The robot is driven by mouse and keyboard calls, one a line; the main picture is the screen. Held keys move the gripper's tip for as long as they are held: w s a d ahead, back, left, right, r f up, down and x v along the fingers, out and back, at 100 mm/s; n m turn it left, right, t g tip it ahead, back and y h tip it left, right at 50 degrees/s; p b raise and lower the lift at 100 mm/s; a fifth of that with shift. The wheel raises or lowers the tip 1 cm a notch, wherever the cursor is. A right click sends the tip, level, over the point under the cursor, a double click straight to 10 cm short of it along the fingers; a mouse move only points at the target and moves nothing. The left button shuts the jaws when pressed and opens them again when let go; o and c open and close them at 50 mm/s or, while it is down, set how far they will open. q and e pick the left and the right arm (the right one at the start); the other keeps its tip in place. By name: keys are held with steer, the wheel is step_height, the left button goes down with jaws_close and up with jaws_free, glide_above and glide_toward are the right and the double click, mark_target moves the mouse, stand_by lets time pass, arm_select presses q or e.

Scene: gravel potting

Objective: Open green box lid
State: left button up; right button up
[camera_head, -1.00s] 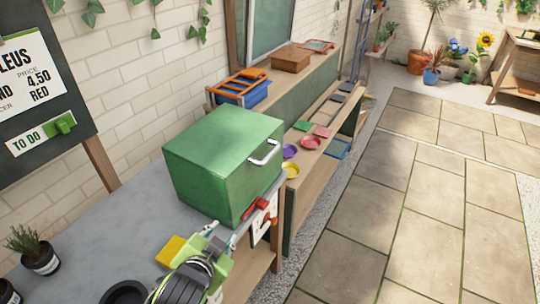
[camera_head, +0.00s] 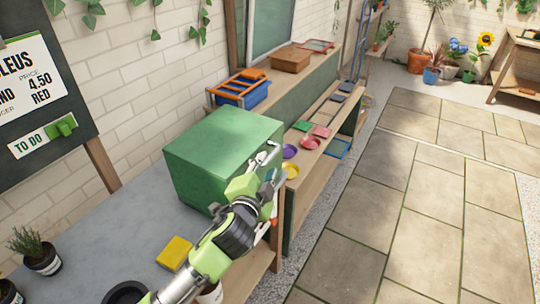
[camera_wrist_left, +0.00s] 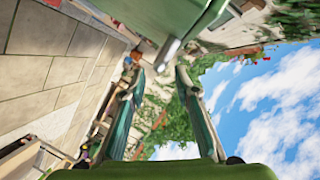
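The green box (camera_head: 215,150) stands on the grey bench top with its lid closed. Its metal handle (camera_head: 271,148) is on the front right face, partly hidden by my left gripper. My left gripper (camera_head: 272,170) is in front of that face, close to the handle. The green box fills the top of that view (camera_wrist_left: 165,12), and a pale metal piece, likely the handle (camera_wrist_left: 168,52), lies just beyond the fingertips. I cannot tell whether they touch. My right gripper is not in view.
A yellow sponge-like block (camera_head: 174,253) and a potted plant (camera_head: 38,255) are on the grey bench (camera_head: 110,235). A blue crate (camera_head: 242,92) stands behind the box. Small coloured dishes (camera_head: 290,151) sit on a shelf to the right. The paved floor (camera_head: 400,200) is clear.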

mark_target(269, 160)
arm_select(q)
steer(key=shift+x, duration=3)
steer(key=shift+r+p, duration=0.1)
steer(key=shift+p, duration=0.2)
jaws_close()
